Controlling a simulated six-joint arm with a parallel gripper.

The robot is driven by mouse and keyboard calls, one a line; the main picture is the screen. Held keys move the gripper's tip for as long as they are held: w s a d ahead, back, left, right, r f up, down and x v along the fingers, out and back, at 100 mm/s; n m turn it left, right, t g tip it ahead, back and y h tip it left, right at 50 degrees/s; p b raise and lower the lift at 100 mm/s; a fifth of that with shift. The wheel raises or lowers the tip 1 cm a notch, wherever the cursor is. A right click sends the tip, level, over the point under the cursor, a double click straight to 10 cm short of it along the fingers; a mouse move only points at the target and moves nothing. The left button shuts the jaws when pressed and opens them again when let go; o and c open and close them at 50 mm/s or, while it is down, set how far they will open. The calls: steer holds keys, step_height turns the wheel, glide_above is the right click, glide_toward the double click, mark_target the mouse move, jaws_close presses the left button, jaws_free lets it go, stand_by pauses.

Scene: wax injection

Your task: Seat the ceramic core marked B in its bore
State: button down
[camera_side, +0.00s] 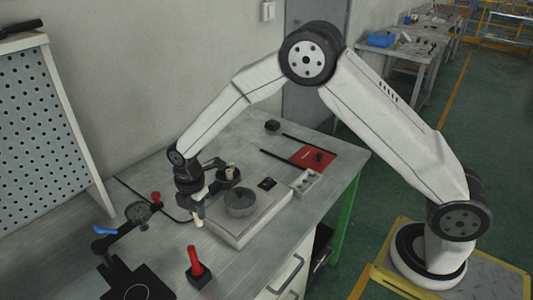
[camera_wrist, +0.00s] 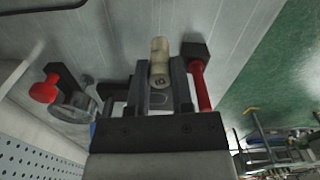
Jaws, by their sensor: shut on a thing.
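My gripper (camera_side: 196,207) points down at the left side of the pale bench block. It is shut on a cream cylindrical core (camera_side: 198,217), which sticks out below the fingers, apart from the round grey part. The wrist view shows the core (camera_wrist: 159,55) between the two fingers (camera_wrist: 161,88); I cannot read a letter on it. A grey round part (camera_side: 240,203) sits on the pale block (camera_side: 262,222). Another cream piece (camera_side: 230,171) stands in a dark holder behind it. I cannot make out which bore is marked B.
A small pale tray with holes (camera_side: 306,183) is right of the block. A red mat (camera_side: 312,155) lies behind. A red-handled tool (camera_side: 197,268) stands in front, and a blue-levered fixture (camera_side: 105,230) is at left. The pegboard (camera_side: 45,110) rises at far left.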

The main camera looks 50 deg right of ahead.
steer(key=s+d+r, duration=0.2)
steer(key=s+r, duration=0.1)
steer(key=s, duration=0.5)
steer(key=shift+s+r, duration=0.15)
steer(key=shift+r, duration=0.2)
stand_by(0.3)
steer(key=s+d+m, duration=0.3)
steer(key=d, duration=1.5)
steer(key=s+d+r+m, duration=0.1)
steer(key=s+d+m, duration=0.1)
steer(key=s+d, duration=0.8)
steer(key=shift+s+d+r, duration=0.15)
steer(key=shift+d, duration=0.95)
